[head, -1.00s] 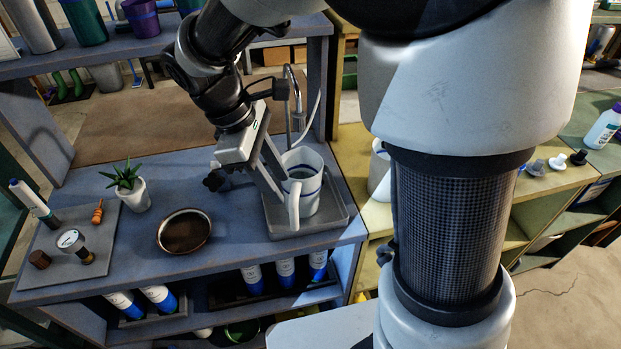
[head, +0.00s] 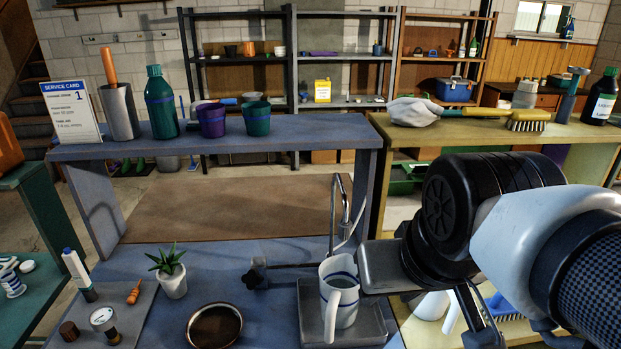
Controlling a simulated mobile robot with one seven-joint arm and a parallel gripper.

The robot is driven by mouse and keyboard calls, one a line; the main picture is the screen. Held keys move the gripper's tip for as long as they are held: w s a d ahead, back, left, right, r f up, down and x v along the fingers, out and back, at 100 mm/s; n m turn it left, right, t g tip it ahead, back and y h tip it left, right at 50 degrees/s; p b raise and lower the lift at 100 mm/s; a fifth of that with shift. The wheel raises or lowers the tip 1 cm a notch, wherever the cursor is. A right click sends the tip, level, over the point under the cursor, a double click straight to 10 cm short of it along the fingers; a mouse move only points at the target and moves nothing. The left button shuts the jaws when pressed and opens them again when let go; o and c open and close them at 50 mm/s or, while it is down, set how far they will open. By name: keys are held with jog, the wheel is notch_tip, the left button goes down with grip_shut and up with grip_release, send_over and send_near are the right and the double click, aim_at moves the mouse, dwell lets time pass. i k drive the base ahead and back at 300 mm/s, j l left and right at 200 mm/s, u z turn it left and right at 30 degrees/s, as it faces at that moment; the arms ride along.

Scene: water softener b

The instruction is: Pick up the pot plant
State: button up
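The pot plant (head: 170,272) is a small spiky green succulent in a white pot. It stands upright on the blue-grey bench (head: 240,262) at the left, behind a round brown dish. My gripper (head: 476,318) is at the lower right, beyond the white jug and well to the right of the plant, not touching it. Its fingers are partly hidden by my arm and cut off by the picture's edge, so I cannot tell whether they are open.
A white jug (head: 340,292) with blue bands stands in a grey tray (head: 372,327) under a tap (head: 341,205). The brown dish (head: 214,325) sits in front of the plant. A grey mat (head: 136,318) with small tools lies left. A raised shelf (head: 270,138) spans behind.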

aim_at(171, 274)
jog(key=j, duration=1.1)
jog(key=i+j, duration=0.1)
jog(key=j, duration=0.95)
